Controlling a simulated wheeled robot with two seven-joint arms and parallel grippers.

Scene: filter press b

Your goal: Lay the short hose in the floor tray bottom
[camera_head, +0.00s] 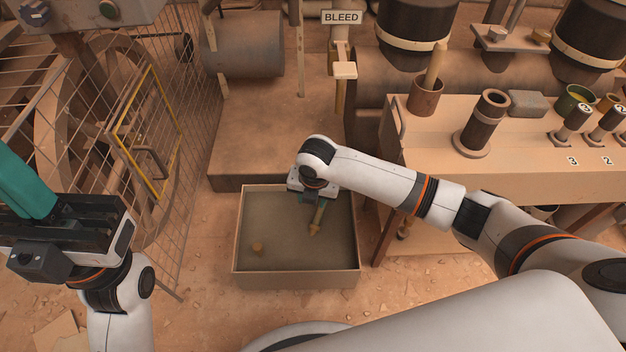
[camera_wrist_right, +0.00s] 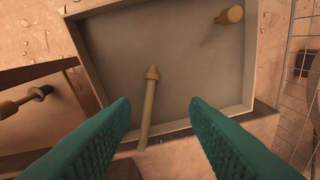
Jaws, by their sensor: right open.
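A tan rod-like piece with a cone-shaped end, apparently the short hose (camera_head: 316,222), is in the floor tray (camera_head: 297,278). In the right wrist view the hose (camera_wrist_right: 149,105) has its cone end over the tray bottom, and its plain end overlaps the tray (camera_wrist_right: 100,89) rim. I cannot tell whether it lies flat or leans on the wall. My right gripper (camera_wrist_right: 163,112) is open, its teal fingers apart on either side of the hose, not touching it. In the head view it hangs over the tray's far side. My left gripper (camera_head: 28,185) is raised at the left; its finger gap is unclear.
A small tan plug-like piece (camera_head: 257,248) is in the tray, also seen in the wrist view (camera_wrist_right: 230,15). A wire cage (camera_head: 185,130) stands left, a bench (camera_head: 490,170) right. A brown block (camera_head: 270,135) stands behind the tray. Floor in front is mostly clear.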

